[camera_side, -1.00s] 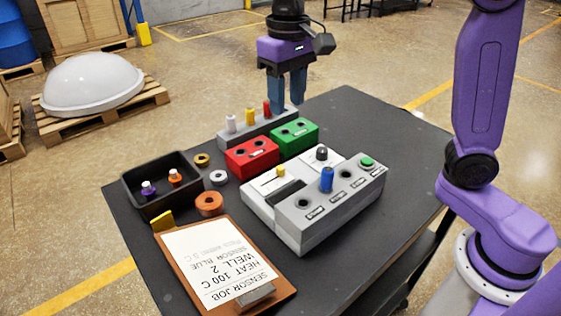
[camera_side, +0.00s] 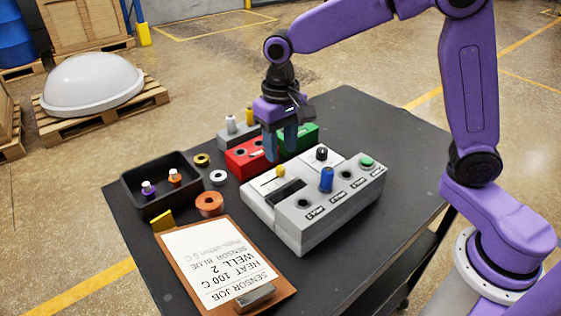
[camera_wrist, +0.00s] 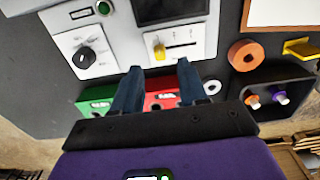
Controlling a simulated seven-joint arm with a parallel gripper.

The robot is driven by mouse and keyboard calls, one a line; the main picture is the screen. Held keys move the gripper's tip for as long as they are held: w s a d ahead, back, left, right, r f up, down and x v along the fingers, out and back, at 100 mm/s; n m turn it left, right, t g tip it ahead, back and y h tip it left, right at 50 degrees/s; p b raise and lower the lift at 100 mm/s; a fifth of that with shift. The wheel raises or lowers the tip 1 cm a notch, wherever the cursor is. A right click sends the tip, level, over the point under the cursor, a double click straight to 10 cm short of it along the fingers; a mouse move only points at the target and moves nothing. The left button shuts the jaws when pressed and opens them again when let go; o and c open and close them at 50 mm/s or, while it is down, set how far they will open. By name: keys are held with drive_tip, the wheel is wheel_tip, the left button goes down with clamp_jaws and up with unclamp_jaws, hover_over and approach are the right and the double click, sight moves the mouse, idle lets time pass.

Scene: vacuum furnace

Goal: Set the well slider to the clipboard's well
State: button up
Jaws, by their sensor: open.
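The well slider is a yellow knob (camera_side: 280,171) on a white panel of the furnace unit. In the wrist view the knob (camera_wrist: 160,52) sits toward the left end of its short track. The clipboard (camera_side: 228,265) lies at the table's front left; its sheet reads heat 100 C, well 2, sensor blue. My gripper (camera_side: 280,147) is open and points down above the red and green blocks, just behind the slider panel. In the wrist view my fingertips (camera_wrist: 159,68) are on either side of the knob's line, with nothing between them.
A blue sensor (camera_side: 326,180) stands in a hole of the grey well block (camera_side: 330,213). A black dial (camera_side: 321,153) is beside the slider panel. The red block (camera_side: 247,158), the green block (camera_side: 311,134) and the sensor rack (camera_side: 226,139) are near my gripper. A black tray (camera_side: 163,208) is at left.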

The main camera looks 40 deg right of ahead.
sight(280, 167)
drive_tip(key=shift+f, duration=2.55)
